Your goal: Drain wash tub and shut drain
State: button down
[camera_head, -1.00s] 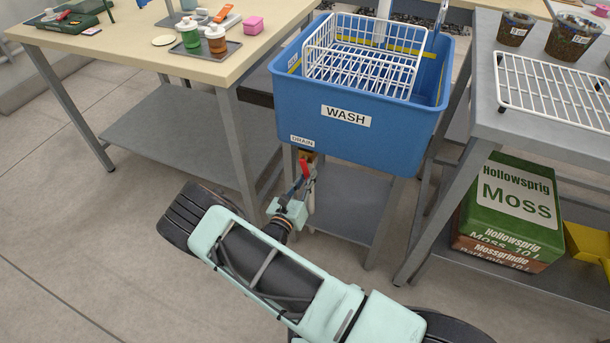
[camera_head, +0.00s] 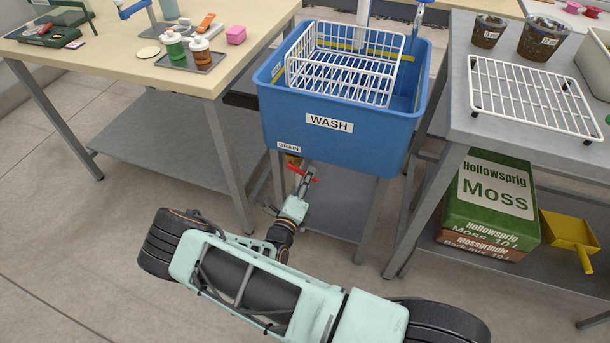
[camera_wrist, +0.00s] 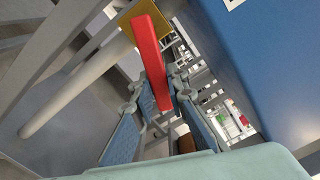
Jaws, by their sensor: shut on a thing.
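The blue wash tub (camera_head: 345,148) stands at the centre of the head view, with a WASH label and a small DRAIN label at its lower left. Below that label are the brass-coloured drain valve (camera_head: 292,160) and its red handle (camera_head: 314,180). My gripper (camera_head: 303,177) is shut on the red handle under the tub's front left corner. In the wrist view the red handle (camera_wrist: 151,58) runs down between the blue-padded fingers of my gripper (camera_wrist: 160,92), with the brass valve (camera_wrist: 130,22) behind it. No flowing water can be made out, and the tub's water level cannot be told.
A white wire rack (camera_head: 345,65) sits in the tub. A beige bench (camera_head: 110,75) with bottles on a tray is at the left. A grey bench (camera_head: 470,125) with pots and a white grid is at the right, above a Moss bag (camera_head: 490,200). Open floor lies at lower left.

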jog(key=shift+s+d+r+n+p, duration=0.15)
jog(key=shift+r+n+p, duration=0.35)
jog(key=shift+n, duration=0.6)
jog(key=shift+d+r+n+p, duration=0.1)
jog(key=shift+r+n+p, duration=0.15)
jog(key=shift+r+n, duration=0.6)
jog(key=shift+f+n, duration=0.2)
jog(key=shift+n, duration=0.15)
jog(key=c, duration=1.9)
grip_release()
jog(key=v, duration=1.2)
jog(key=shift+r, duration=0.1)
